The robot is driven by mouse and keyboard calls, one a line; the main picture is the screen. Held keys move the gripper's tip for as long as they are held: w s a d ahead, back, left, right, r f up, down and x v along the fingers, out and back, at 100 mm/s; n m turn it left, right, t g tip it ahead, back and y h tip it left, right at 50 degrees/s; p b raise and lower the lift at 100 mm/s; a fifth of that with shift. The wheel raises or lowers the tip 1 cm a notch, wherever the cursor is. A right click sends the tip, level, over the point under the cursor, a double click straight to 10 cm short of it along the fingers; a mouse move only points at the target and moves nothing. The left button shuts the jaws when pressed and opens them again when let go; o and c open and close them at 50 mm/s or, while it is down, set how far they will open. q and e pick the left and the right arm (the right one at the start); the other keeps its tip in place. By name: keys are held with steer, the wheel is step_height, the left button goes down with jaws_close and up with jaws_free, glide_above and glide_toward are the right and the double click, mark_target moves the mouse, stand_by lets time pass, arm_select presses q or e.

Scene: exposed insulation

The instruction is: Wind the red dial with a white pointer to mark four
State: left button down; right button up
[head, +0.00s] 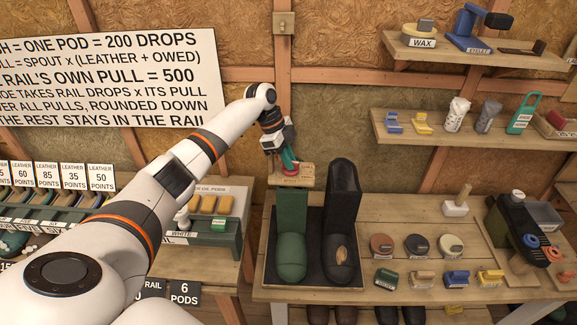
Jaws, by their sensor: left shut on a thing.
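My left arm reaches in from the left, and its gripper (284,154) points down over a small wooden ledge behind the green boot. It is shut on a small teal and red thing (291,167) just above the ledge. The fingers partly hide this thing, and I cannot tell whether it is the red dial. I make out no white pointer and no mark four. A red-orange ring (553,253) and a blue ring (531,241) sit on a dark machine (515,218) at the far right. My right gripper is not in view.
A green boot (291,225) and a black boot (343,205) stand in a dark tray below the gripper. Several tins (381,245) and brushes lie to their right. Shelves (470,132) hang at the upper right. A lettered sign (110,80) is at the left.

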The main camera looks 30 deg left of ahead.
arm_select(q)
steer(key=m+b, duration=0.1)
steer(key=m, duration=0.1)
steer(key=m+g+b, duration=0.1)
steer(key=b, duration=0.1)
steer(key=shift+w+f+m+g, duration=0.15)
steer(key=shift+m+g, duration=0.15)
steer(key=shift+m, duration=0.1)
steer(key=m+g+b, duration=0.1)
steer(key=m+b, duration=0.1)
steer(key=m, duration=0.1)
steer(key=shift+w+m+b, duration=0.1)
steer(key=shift+m+b, duration=0.2)
steer(key=m+g+b, duration=0.1)
steer(key=m, duration=0.1)
steer(key=m+y+b, duration=0.1)
steer(key=m, duration=0.1)
steer(key=shift+w+d+g+b, duration=0.1)
steer(key=shift+d+g+b, duration=0.05)
steer(key=shift+g+b, duration=0.2)
steer(key=shift+m+g+y+b, duration=0.5)
steer(key=shift+m+b, duration=0.3)
steer(key=shift+m, duration=0.8)
steer(key=c, duration=1.4)
jaws_free()
